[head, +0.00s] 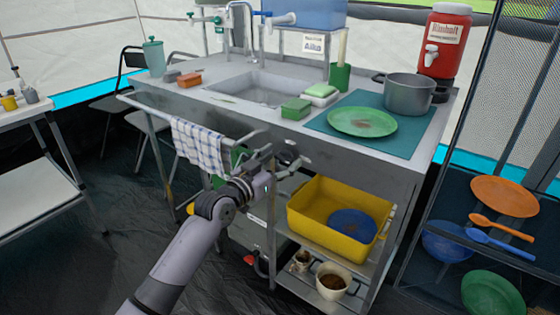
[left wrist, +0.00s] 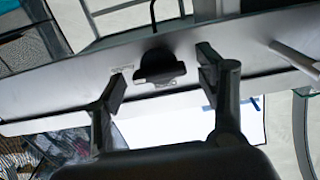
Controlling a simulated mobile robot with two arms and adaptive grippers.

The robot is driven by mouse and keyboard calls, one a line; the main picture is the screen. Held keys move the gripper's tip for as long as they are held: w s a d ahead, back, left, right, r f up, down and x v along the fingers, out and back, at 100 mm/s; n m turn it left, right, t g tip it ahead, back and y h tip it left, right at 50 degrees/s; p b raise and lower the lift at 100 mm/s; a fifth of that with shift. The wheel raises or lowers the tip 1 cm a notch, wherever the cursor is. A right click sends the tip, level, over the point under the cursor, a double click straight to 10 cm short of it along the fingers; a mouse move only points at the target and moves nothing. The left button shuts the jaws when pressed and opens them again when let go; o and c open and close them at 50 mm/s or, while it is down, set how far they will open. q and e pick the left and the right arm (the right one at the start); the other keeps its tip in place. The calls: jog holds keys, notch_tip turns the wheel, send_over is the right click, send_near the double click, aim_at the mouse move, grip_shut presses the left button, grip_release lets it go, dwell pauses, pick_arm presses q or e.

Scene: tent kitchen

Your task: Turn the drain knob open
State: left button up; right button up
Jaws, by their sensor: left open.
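The drain knob (left wrist: 158,66) is a black knob on the grey front face of the sink counter. A small light label with markings sits around it in the left wrist view. In the head view the knob (head: 288,156) is small and partly hidden by my gripper. My left gripper (head: 283,152) is open in front of the counter face. In the left wrist view the fingers (left wrist: 162,77) stand on either side of the knob, with gaps between them and it. No contact shows. My right gripper is in neither view.
A checkered towel (head: 198,147) hangs on the counter's front rail (head: 150,108), left of my gripper. Below, a yellow tub (head: 300,210) stands on the shelf. A green plate (head: 362,121) and a pot (head: 409,95) stand on the counter above.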

pick_arm(q)
jog(key=shift+c, duration=0.4)
